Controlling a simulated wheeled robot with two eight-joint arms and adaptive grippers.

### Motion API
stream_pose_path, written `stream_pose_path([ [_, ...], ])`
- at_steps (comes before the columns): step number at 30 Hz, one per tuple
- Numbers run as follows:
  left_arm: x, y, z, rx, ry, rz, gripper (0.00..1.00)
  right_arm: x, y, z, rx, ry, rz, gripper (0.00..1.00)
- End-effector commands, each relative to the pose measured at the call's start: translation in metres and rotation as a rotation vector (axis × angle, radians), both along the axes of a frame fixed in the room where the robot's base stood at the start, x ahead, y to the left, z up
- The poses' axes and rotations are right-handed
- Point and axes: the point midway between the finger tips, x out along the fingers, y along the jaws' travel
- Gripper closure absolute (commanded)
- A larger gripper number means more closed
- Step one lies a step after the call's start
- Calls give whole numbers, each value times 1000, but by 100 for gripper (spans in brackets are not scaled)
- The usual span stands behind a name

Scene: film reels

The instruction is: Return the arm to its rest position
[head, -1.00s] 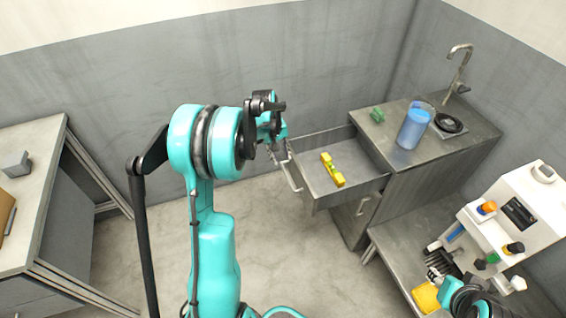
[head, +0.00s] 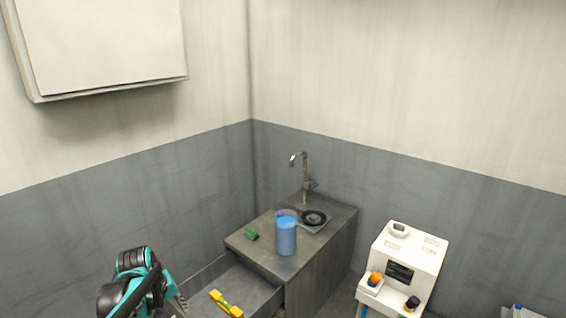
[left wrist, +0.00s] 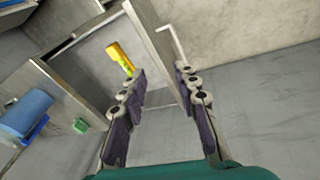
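My left arm comes in at the lower left of the head view, and its gripper (head: 178,303) is partly cut off by the bottom edge. In the left wrist view the left gripper (left wrist: 162,82) is open, its two dark-padded fingers apart with nothing between them. It hangs near the front of the open drawer (left wrist: 75,42), which also shows in the head view (head: 258,287). A yellow spirit level (head: 226,303) lies in the drawer; it also shows in the left wrist view (left wrist: 120,57). My right gripper is in neither current view.
A white machine (head: 412,260) stands further right. A white cabinet (head: 100,45) hangs at upper left.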

Motion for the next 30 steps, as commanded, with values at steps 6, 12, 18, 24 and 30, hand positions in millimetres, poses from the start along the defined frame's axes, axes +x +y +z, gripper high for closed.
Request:
stream_pose_path([
  [6,-61,-61,42,114,-121,-213,69,0,0,0,0,0,0,60],
  [12,-117,-102,52,218,-235,-402,69,0,0,0,0,0,0,60],
  [18,-158,-124,45,299,-325,-544,69,0,0,0,0,0,0,60],
  [24,-171,-131,39,333,-364,-603,69,0,0,0,0,0,0,60],
  [30,-172,-132,39,336,-366,-606,69,0,0,0,0,0,0,60],
])
